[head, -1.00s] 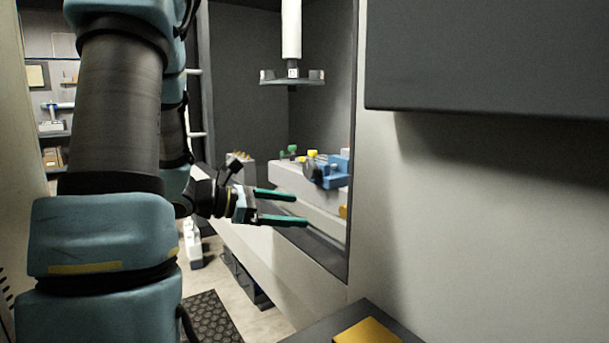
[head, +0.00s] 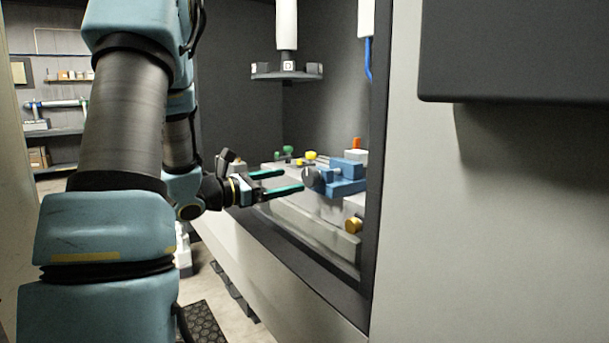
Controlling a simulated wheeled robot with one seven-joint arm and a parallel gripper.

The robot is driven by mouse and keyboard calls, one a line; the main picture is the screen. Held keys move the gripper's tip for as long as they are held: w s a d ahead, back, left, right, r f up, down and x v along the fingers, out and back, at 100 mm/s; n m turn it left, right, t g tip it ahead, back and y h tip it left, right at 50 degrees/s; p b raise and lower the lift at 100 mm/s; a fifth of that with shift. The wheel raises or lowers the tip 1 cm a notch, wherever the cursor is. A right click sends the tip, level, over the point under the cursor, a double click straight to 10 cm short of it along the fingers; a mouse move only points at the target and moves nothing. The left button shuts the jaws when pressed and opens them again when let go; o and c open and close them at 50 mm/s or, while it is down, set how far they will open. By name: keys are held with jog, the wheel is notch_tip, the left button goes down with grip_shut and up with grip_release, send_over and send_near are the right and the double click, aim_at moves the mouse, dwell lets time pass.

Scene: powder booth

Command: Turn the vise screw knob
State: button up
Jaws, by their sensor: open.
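The blue vise (head: 343,180) sits on a light grey block inside the booth, right of the picture's middle. Its dark round screw knob (head: 313,180) faces left, toward my gripper. My gripper (head: 276,183) is open, with two green-tipped fingers apart and nothing visible between them. The fingers point right, and in the picture the lower fingertip is just left of the knob. I cannot tell the depth gap between them.
A brass knob (head: 353,225) is on the block's front. Small green and yellow parts (head: 290,153) and an orange piece (head: 357,143) stand behind. A spindle-like head (head: 287,72) hangs above. The booth's dark frame (head: 375,190) stands at the right.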

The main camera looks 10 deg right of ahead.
aim_at(307, 178)
jog(key=p+x, duration=0.1)
jog(key=x, duration=0.5)
jog(key=shift+w+d, duration=0.1)
jog(key=shift+d, duration=0.1)
jog(key=c, duration=1.4)
jog(key=shift+f+b, duration=0.2)
jog(key=shift+b, duration=0.4)
